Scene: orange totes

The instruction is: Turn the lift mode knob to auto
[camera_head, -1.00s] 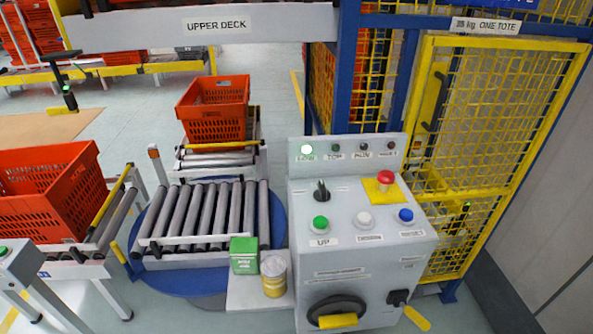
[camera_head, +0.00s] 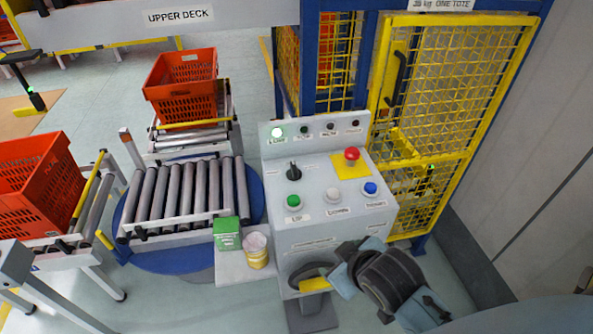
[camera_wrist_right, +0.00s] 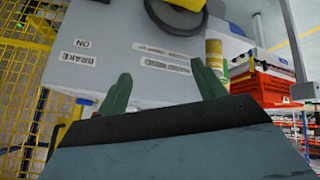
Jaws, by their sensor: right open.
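The lift mode knob (camera_head: 293,172) is a small black selector on the sloped top of the grey control box (camera_head: 325,195), above the green button. The small labels beside it are too blurred to read. My right gripper (camera_head: 343,279) is at the lower front of the box, below and to the right of the knob and well apart from it. In the right wrist view its two green fingers (camera_wrist_right: 163,85) are spread with nothing between them, facing the box front. My left gripper is in neither view.
The box carries a red mushroom button (camera_head: 351,154), white (camera_head: 333,194) and blue (camera_head: 370,188) buttons, and a handwheel (camera_head: 310,273) near my right gripper. A green box (camera_head: 227,234) and yellow tin (camera_head: 257,250) stand left. A yellow mesh cage (camera_head: 450,90) rises behind.

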